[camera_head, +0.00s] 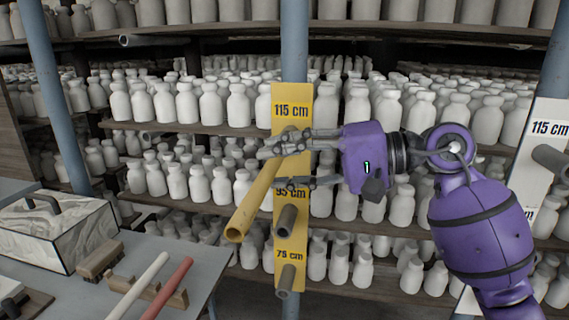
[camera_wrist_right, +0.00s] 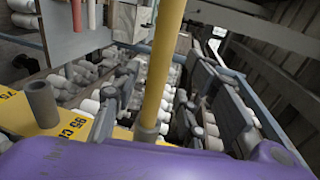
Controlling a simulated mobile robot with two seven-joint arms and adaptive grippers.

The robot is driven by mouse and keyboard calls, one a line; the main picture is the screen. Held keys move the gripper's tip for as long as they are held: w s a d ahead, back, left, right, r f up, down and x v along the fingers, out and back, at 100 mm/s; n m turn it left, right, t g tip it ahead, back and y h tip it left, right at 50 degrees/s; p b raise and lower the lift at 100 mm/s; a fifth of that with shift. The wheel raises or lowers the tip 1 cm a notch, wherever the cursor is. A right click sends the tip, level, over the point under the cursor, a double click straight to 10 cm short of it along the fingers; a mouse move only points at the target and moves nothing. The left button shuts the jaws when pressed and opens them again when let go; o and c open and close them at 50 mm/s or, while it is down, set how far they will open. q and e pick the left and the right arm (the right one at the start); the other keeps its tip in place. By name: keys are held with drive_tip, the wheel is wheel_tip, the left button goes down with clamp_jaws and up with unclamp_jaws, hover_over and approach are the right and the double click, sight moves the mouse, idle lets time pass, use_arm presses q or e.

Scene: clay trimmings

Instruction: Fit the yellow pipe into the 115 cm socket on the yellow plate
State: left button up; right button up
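The yellow plate (camera_head: 292,105) hangs on a blue post, with labels 115 cm, 95 cm and 75 cm from top to bottom. The yellow pipe (camera_head: 252,203) slopes out toward me and down to the left from the 115 cm level. In the right wrist view the yellow pipe (camera_wrist_right: 159,70) meets a grey socket (camera_wrist_right: 148,131) at its far end; how deep it sits is hidden. My right gripper (camera_head: 272,168) has its fingers either side of the pipe, with gaps visible in the wrist view (camera_wrist_right: 147,97). It is open. My left gripper is out of view.
The grey 95 cm socket (camera_head: 287,219) and 75 cm socket (camera_head: 286,278) stick out below. A white plate (camera_head: 548,125) with a 115 cm socket stands at right. Shelves of pale bottles fill the back. A table (camera_head: 150,262) at lower left holds white and red pipes.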

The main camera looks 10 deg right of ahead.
drive_tip(key=v, duration=1.2)
